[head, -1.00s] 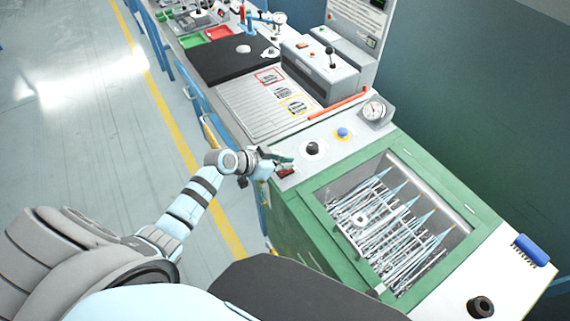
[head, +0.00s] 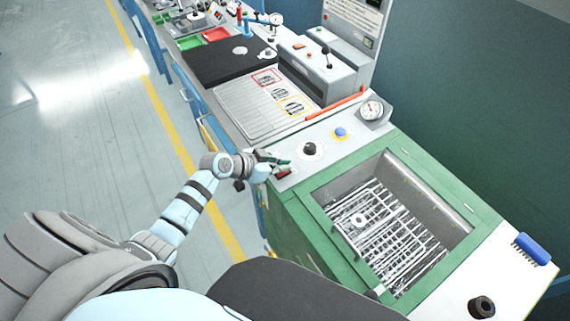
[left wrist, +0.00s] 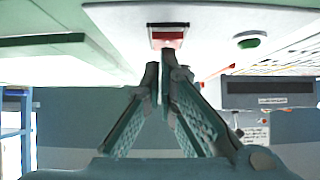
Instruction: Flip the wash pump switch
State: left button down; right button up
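The wash pump switch is a red rocker (head: 284,173) on the white panel at the near left corner of the green wash unit. It also shows in the left wrist view as a red and white rocker in a dark frame (left wrist: 168,37). My left gripper (head: 277,162) is at this corner, its green-padded fingers just beside the switch. In the left wrist view my left gripper (left wrist: 160,68) has its fingertips together, just below the switch, with nothing between them. Whether they touch the rocker I cannot tell. My right gripper is not in view.
The panel also carries a black knob (head: 309,150), a blue button (head: 340,133) and a gauge (head: 371,110). A green button (left wrist: 249,42) sits beside the switch. The open basin (head: 385,220) holds a wire rack. A blue brush (head: 531,249) lies at right.

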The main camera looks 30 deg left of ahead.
aim_at(278, 175)
pick_arm(q)
jog(key=shift+s+a+f, duration=0.25)
jog(key=shift+s+f, duration=0.15)
jog(key=shift+s, duration=0.15)
notch_tip(278, 175, up, 5)
jog(key=p, duration=0.4)
jog(key=shift+a+f, duration=0.1)
jog(key=shift+a, duration=0.05)
jog(key=v, duration=1)
jog(key=shift+p, duration=0.3)
jog(key=shift+f, duration=0.15)
